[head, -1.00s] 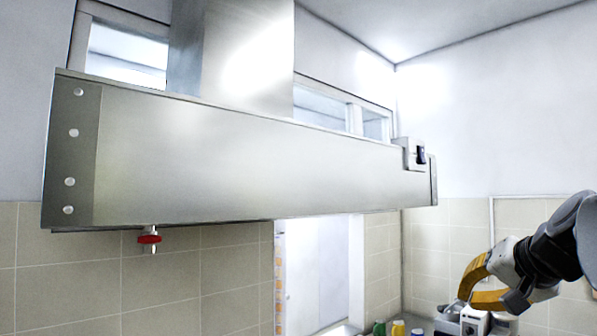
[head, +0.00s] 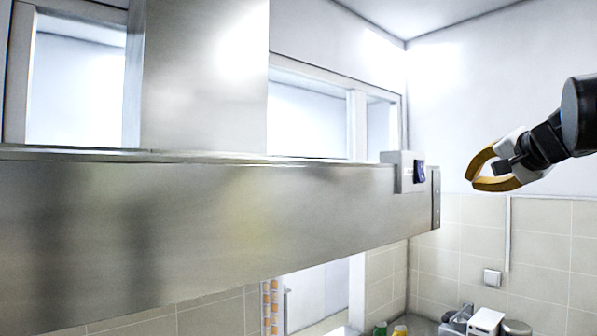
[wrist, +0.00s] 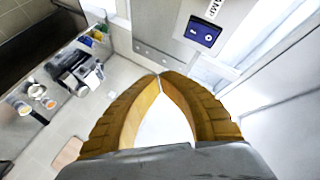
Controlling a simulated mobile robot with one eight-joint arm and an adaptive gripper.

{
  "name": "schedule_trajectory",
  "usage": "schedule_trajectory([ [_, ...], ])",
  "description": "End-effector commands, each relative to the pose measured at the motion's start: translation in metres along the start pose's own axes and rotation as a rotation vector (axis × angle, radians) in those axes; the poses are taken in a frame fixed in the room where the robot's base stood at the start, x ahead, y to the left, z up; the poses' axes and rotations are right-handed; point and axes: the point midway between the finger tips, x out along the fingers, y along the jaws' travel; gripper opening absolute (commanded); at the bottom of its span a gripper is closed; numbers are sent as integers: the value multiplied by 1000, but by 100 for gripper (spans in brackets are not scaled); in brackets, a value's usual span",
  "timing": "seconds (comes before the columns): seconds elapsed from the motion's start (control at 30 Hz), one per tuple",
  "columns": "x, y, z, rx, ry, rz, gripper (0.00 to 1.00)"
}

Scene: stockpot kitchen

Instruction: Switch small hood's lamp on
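The small hood (head: 200,230) is a long steel box that fills the left and middle of the head view. A grey switch box (head: 403,172) with a dark blue rocker switch (head: 420,171) sits at its right end. In the wrist view the blue switch (wrist: 203,33) lies above and right of the fingertips, beside a partly cut-off label (wrist: 213,9). My gripper (head: 469,180) has yellow fingers and is right of the switch, at about its height in the picture and apart from it. The fingertips meet with nothing between them. The hood's lamp is not visible.
A steel duct (head: 205,75) rises from the hood in front of high windows (head: 310,115). A counter with a white appliance (head: 485,321) and bottles (head: 399,331) is low at the right. The space around my gripper looks free.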

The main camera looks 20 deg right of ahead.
Motion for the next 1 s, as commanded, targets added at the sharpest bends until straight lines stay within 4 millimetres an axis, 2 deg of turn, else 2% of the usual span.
schedule_trajectory([
  [0.13,-2,-1,-6,6,7,-1,0],
  [0.53,3,-3,-2,4,5,-2,0],
  [1.0,51,-30,23,3,4,-2,0],
])
